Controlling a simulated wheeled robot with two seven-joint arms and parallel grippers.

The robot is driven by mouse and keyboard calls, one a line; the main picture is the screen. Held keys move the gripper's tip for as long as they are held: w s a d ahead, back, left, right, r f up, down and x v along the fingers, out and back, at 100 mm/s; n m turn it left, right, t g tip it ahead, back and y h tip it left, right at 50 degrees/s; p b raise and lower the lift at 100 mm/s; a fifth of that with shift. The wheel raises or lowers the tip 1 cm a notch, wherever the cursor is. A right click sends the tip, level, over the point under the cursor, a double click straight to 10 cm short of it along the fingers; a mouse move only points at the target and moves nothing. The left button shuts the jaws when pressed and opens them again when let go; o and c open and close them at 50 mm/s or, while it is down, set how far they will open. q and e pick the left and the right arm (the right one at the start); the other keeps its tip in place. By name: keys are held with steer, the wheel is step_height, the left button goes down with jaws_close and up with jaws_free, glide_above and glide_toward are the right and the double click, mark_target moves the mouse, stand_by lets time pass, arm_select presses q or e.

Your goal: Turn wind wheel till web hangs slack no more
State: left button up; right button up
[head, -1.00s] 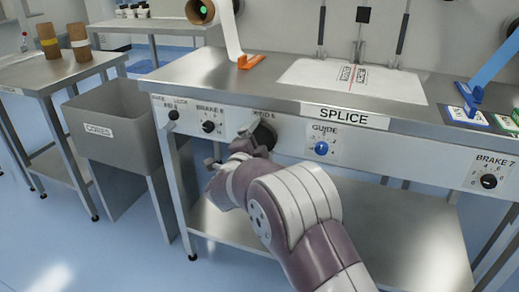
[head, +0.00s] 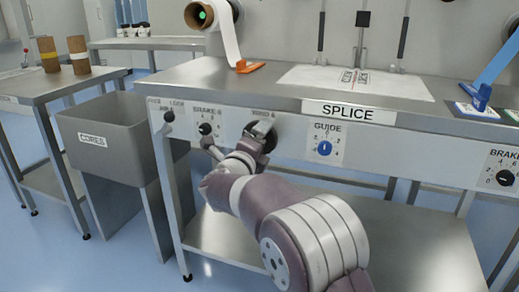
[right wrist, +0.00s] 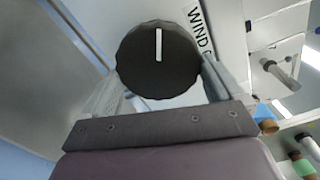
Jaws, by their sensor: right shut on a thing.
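The wind wheel is a dark round knob (head: 262,133) on the bench's front panel, beside a partly hidden WIND label. In the right wrist view the wheel (right wrist: 158,62) fills the space between the fingers, its white mark pointing up in the picture. My right gripper (right wrist: 158,78) is shut on the wheel, one finger on each side; in the head view the gripper (head: 250,143) partly covers it. The white web (head: 227,38) runs from a brown roll (head: 198,14) down to an orange clamp (head: 247,66); I cannot tell its slack clearly. My left gripper is not in view.
A brake knob (head: 205,128) sits close left of the wheel, and a blue guide knob (head: 324,148) to its right. A grey CORES bin (head: 110,140) stands left of the bench. A blue strip (head: 497,62) comes down at the right.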

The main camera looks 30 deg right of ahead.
steer(key=shift+f, duration=0.1)
stand_by(0.5)
steer(key=o, duration=0.7)
steer(key=p+v, duration=0.3)
steer(key=v, duration=0.9)
steer(key=shift+s+a+p, duration=0.15)
steer(key=shift+a+p, duration=0.15)
steer(key=shift+p, duration=0.05)
